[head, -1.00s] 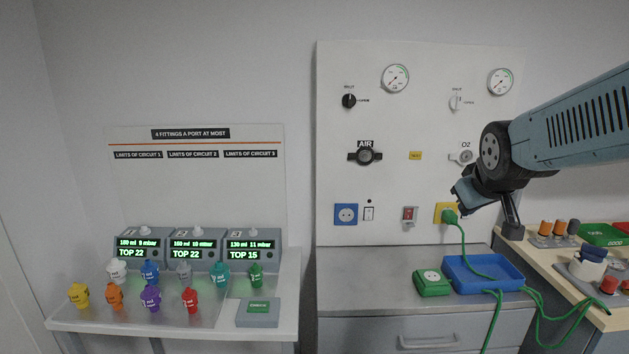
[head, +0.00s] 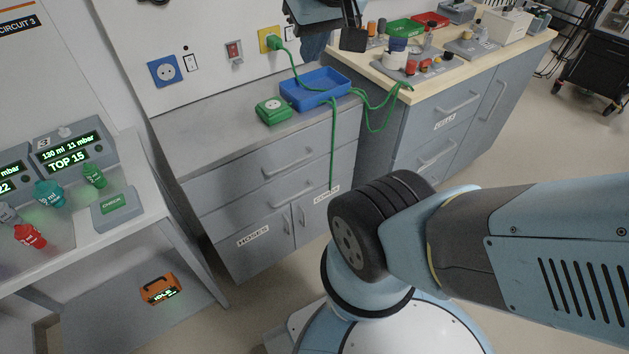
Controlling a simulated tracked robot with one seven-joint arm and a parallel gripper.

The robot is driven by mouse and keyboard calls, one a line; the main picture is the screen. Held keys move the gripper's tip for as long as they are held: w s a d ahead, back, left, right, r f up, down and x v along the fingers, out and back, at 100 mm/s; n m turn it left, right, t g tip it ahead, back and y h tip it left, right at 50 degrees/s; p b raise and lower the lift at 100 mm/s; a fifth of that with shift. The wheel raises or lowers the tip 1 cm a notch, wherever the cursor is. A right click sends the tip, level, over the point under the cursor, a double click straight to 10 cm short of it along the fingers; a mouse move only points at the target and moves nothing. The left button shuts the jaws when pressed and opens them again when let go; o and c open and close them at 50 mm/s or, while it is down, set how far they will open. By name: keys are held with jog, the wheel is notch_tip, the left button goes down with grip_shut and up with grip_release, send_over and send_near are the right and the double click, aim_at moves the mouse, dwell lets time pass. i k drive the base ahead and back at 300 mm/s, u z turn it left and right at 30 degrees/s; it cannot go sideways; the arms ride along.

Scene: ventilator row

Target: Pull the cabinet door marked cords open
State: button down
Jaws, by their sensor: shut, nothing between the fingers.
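The cords door (head: 313,214) is the right one of two low doors under the drawers of the grey cabinet. It looks closed. My arm hides the door's lower right part. My gripper (head: 340,42) is at the top edge of the head view, in front of the wall panel, well above the door and apart from it. It is shut and empty, and partly out of frame.
The hoses door (head: 255,242) is left of the cords door. A green cord (head: 333,140) hangs from the blue tray (head: 314,92) down the cabinet front to near the cords label. A side bench (head: 432,128) adjoins at right. An orange device (head: 160,289) sits on the left table's low shelf.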

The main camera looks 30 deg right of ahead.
aim_at(309, 211)
jog(key=z, duration=0.85)
jog(key=k, duration=0.65)
jog(key=z, duration=0.05)
